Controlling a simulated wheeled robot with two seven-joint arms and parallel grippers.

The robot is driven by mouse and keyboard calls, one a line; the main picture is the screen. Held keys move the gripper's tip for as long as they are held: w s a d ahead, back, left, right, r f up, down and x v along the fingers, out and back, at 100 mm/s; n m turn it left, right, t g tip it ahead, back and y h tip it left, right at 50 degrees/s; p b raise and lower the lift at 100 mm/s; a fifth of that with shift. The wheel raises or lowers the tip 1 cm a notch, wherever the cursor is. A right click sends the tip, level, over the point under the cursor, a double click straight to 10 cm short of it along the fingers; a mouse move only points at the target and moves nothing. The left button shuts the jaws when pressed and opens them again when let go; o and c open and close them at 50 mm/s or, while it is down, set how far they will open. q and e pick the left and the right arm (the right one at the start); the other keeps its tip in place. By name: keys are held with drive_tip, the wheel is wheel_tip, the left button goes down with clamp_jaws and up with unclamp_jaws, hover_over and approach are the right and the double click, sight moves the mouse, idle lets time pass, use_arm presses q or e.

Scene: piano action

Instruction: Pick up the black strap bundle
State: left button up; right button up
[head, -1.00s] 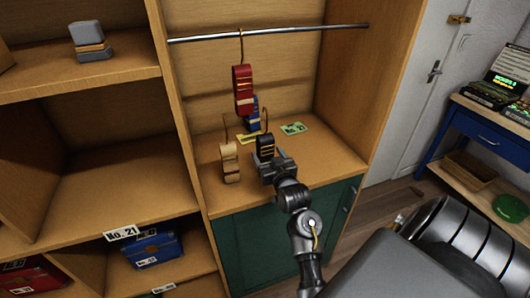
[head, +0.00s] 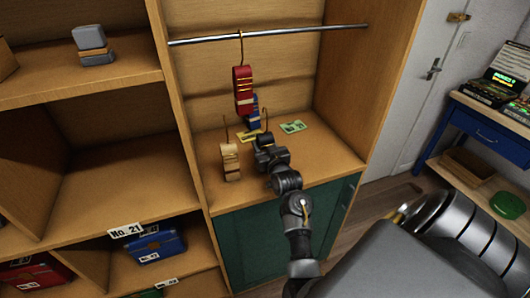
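The black strap bundle (head: 264,139) stands on the cupboard's wooden counter with its hook pointing up. Its lower part is hidden behind my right gripper (head: 270,156). The gripper is right at the bundle's near side and overlaps it in the picture. Its fingers are dark against the dark bundle, so I cannot tell whether they are open or closed on it. My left gripper is not in view.
A tan strap bundle (head: 230,161) stands close to the left. A red bundle (head: 243,91) hangs from the metal rail (head: 270,34), with a blue bundle (head: 253,118) behind and below it. A green card (head: 293,127) lies to the right, where the counter is clear.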

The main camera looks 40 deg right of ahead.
drive_tip(key=c, duration=0.5)
drive_tip(key=shift+c, duration=0.2)
drive_tip(key=shift+r, duration=0.15)
